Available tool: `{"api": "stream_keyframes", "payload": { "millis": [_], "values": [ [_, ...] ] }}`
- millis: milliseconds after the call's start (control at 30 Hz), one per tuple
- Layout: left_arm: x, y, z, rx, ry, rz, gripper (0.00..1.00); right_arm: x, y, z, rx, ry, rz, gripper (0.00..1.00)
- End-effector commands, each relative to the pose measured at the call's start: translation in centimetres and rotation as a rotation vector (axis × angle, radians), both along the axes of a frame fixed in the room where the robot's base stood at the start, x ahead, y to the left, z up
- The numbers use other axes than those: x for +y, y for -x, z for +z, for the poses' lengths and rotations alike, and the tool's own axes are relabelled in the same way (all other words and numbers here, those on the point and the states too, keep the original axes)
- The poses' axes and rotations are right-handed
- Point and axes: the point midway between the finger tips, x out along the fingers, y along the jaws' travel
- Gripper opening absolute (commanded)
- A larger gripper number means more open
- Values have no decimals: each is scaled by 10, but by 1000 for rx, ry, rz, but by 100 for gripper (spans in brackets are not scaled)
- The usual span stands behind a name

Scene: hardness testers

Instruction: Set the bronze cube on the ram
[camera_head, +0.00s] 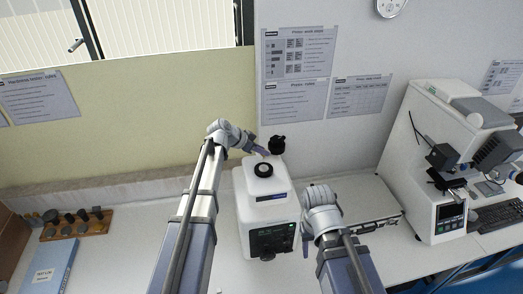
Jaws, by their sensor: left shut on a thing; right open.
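A white tester (262,215) stands in the middle of the bench, with a dark round ring (263,170) on its top and a black part (277,145) behind it. I cannot tell which part is the ram. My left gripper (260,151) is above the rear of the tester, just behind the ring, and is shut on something. The held thing is too small and hidden to make out; no bronze cube shows clearly. My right gripper (322,208) is just right of the tester, open, its fingers hard to see.
A wooden rack (98,228) with several small dark pieces lies at the left, beside a blue folder (52,268). A larger white machine (430,165) and a keyboard (498,215) stand at the right. A flat grey panel (365,200) lies between. The bench's left middle is clear.

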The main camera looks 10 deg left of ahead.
Motion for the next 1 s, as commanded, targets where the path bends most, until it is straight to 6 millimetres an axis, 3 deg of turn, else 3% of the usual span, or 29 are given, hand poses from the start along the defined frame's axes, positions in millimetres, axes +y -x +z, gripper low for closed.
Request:
{"api": "stream_keyframes", "payload": {
  "millis": [433, 1000],
  "values": [
    [0, 0, -50, 0, 0, 0, 0, -1, -1, -50, 0, 1, 27, 50],
    [0, 0, -56, 0, 0, 0, 0, -1, -1, -55, 1, 1, 33, 50]
  ]
}}
